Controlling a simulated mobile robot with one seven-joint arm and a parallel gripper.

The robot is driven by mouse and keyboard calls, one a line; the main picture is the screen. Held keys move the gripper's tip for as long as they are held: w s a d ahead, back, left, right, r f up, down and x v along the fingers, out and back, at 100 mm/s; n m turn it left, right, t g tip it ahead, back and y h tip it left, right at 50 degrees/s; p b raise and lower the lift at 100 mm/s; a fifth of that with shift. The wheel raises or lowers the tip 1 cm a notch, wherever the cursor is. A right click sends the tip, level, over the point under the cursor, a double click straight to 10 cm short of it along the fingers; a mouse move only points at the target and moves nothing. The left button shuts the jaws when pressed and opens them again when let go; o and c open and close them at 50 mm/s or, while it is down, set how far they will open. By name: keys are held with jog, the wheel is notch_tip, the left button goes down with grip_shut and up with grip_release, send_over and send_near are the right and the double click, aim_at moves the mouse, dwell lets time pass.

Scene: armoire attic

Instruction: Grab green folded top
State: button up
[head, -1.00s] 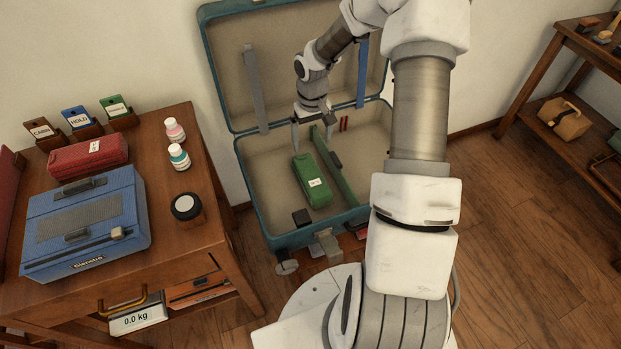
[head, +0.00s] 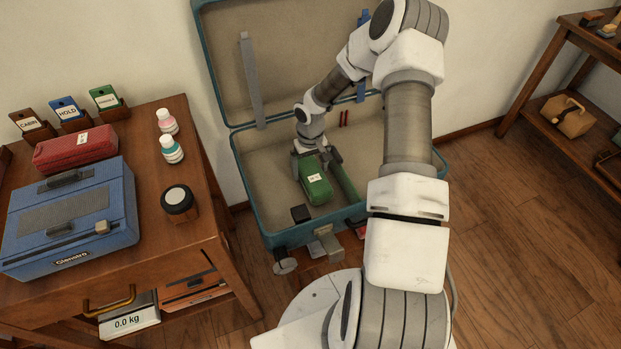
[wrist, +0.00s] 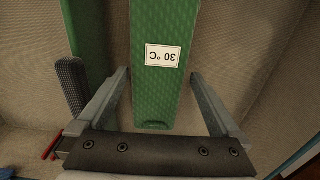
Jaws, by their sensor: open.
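The green folded top (head: 317,187) lies in the open suitcase (head: 243,172), a green bundle with a white tag. In the wrist view the green folded top (wrist: 163,90) runs between the two fingers, and its tag reads "30 °C". My gripper (head: 318,164) is at the far end of the top. In the wrist view my gripper (wrist: 160,88) is open, with one finger on each side of the top and a visible gap on both sides. Whether the fingers reach the suitcase floor cannot be told.
A green divider strip (head: 343,181) stands just right of the top. A small dark block (head: 300,214) lies near the suitcase's front. Thin red items (head: 343,118) lie at the back. A wooden desk (head: 205,225) with a blue case (head: 70,222) stands left.

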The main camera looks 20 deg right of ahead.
jog(key=shift+f, duration=0.85)
jog(key=shift+r, duration=0.1)
jog(key=c, duration=1.2)
